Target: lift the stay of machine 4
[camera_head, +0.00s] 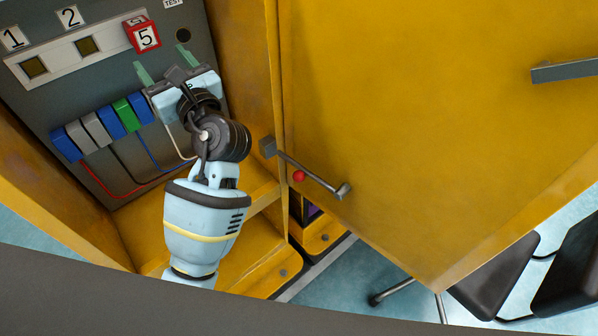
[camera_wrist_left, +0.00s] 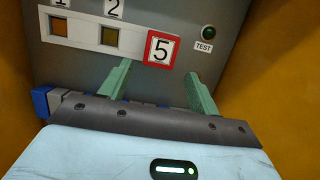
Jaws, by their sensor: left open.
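My left gripper (camera_head: 162,66) is inside the yellow cabinet, pointing at its grey back panel. Its green fingers are open, with nothing held between them. In the left wrist view, the red-framed tile marked 5 (camera_wrist_left: 159,50) shows beyond and between the fingertips. In the head view the tile (camera_head: 143,37) sits at the right end of the white strip. A grey metal bar (camera_head: 313,175) with a red ball (camera_head: 299,176) spans the cabinet's front edge and the open door; it looks like the stay. My gripper is apart from it, to its left. No number 4 is visible. My right gripper is not in view.
The big yellow door (camera_head: 430,110) stands open at right with a grey handle (camera_head: 565,70). Colored blocks (camera_head: 110,122) with wires sit low on the panel. A green TEST lamp (camera_wrist_left: 208,33) is at upper right. Dark chairs (camera_head: 495,275) stand beyond the door.

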